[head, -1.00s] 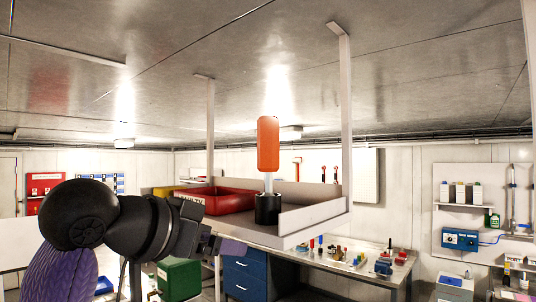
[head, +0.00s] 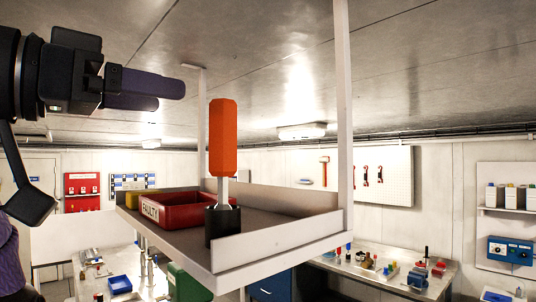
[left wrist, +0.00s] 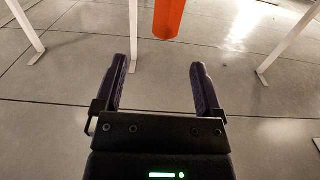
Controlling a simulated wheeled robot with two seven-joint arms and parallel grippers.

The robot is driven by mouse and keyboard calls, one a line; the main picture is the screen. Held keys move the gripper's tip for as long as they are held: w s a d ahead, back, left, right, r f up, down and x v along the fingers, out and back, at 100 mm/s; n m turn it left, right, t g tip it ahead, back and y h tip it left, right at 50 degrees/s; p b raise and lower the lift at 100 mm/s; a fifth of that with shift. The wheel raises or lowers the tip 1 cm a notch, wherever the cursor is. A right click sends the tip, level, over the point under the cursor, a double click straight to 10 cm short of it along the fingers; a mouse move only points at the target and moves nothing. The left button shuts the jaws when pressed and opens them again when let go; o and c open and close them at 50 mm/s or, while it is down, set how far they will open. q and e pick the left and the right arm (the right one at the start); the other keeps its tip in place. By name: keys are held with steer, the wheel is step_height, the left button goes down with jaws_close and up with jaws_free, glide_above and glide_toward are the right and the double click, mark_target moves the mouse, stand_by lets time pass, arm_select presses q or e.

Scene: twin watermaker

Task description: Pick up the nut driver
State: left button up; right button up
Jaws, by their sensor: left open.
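The nut driver (head: 223,138) has an orange handle and a bright metal shaft. It stands upright in a black cup (head: 223,226) at the front of a raised shelf (head: 275,236). My left gripper (head: 172,92) is open and empty, above and to the left of the handle in the head view. In the left wrist view the open fingers (left wrist: 159,75) point toward the orange handle (left wrist: 169,18), which is beyond their tips and apart from them. My right gripper is not in view.
A red bin labelled FAULTY (head: 178,210) stands on the shelf left of the cup. White posts (head: 343,120) rise from the shelf. A workbench (head: 390,270) with small tools is behind, lower right.

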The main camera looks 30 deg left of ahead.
mark_target(223, 109)
arm_select(q)
steer(key=p+x, duration=0.1)
steer(key=x, duration=0.2)
steer(key=p+x, duration=0.1)
steer(key=x, duration=0.2)
steer(key=p+x, duration=0.1)
steer(key=x, duration=0.2)
steer(key=shift+w+a+f+p, duration=0.1)
steer(key=shift+w+a+p, duration=0.1)
steer(key=shift+w+p, duration=0.1)
steer(key=shift+s, duration=0.25)
steer(key=shift+c, duration=0.4)
steer(key=shift+w, duration=0.1)
jaws_close()
